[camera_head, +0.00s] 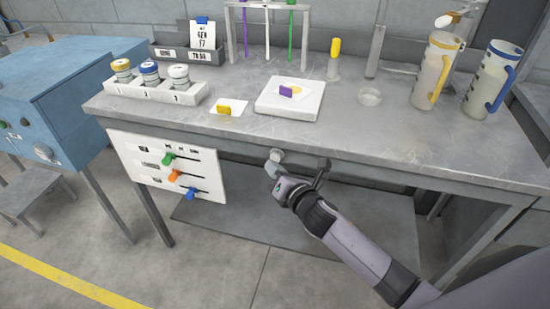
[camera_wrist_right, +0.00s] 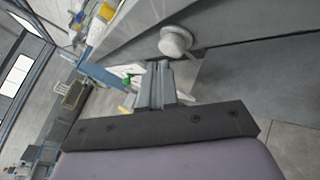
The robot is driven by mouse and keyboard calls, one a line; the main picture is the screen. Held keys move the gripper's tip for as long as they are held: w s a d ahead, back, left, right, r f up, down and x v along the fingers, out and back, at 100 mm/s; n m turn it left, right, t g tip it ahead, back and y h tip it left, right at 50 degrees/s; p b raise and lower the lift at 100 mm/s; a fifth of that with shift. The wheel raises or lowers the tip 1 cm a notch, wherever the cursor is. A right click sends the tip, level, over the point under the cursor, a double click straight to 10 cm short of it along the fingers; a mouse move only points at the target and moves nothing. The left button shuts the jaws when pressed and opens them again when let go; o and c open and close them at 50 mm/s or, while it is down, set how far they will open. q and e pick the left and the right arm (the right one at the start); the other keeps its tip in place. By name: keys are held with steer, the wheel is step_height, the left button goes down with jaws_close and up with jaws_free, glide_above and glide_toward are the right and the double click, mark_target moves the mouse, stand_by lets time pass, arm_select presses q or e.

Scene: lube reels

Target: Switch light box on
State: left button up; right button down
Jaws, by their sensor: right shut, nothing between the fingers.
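The light box appears to be the flat white square box (camera_head: 290,98) on the workbench, with a purple piece and a yellow patch on top; I cannot tell whether it is lit. A pale round knob (camera_head: 277,155) sits on the bench's front edge below it, and also shows in the right wrist view (camera_wrist_right: 174,41). My right gripper (camera_head: 272,166) is at the front edge, close by the knob. Its fingers (camera_wrist_right: 156,70) are shut and empty, just below the knob in the wrist view; I cannot tell whether they touch it. My left gripper is not in view.
A white panel (camera_head: 150,165) with green, orange and blue sliders hangs at the bench's front left. On the bench (camera_head: 220,140) stand a jar tray (camera_head: 150,92), a yellow block (camera_head: 224,110), a small glass dish (camera_head: 369,97) and two jugs (camera_head: 433,75). A blue cabinet (camera_head: 60,80) stands left.

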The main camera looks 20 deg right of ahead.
steer(key=shift+w+d, duration=0.4)
steer(key=shift+w, duration=0.15)
stand_by(0.9)
steer(key=shift+s+a, duration=0.5)
steer(key=shift+s, duration=0.25)
steer(key=s+a, duration=0.2)
steer(key=s, duration=0.2)
steer(key=shift+s+a+p, duration=0.1)
steer(key=shift+a+p, duration=0.25)
steer(key=shift+a, duration=0.05)
stand_by(0.3)
steer(key=s+d+f+m+g, duration=0.2)
steer(key=s+f+m, duration=0.2)
steer(key=s+m, duration=0.3)
steer(key=s+d+f+m+g, duration=0.1)
steer(key=s+f+m, duration=0.3)
steer(key=s+m, duration=0.4)
steer(key=s+d+f+m+g+h, duration=0.1)
steer(key=s+d+f+m+g, duration=0.1)
steer(key=s+m, duration=0.6)
step_height(320, 180, down, 2)
steer(key=d+m, duration=0.1)
steer(key=m, duration=0.4)
steer(key=shift+s+f+m+g, duration=0.15)
steer(key=shift+f+m+g, duration=0.1)
steer(key=shift+m+g, duration=0.05)
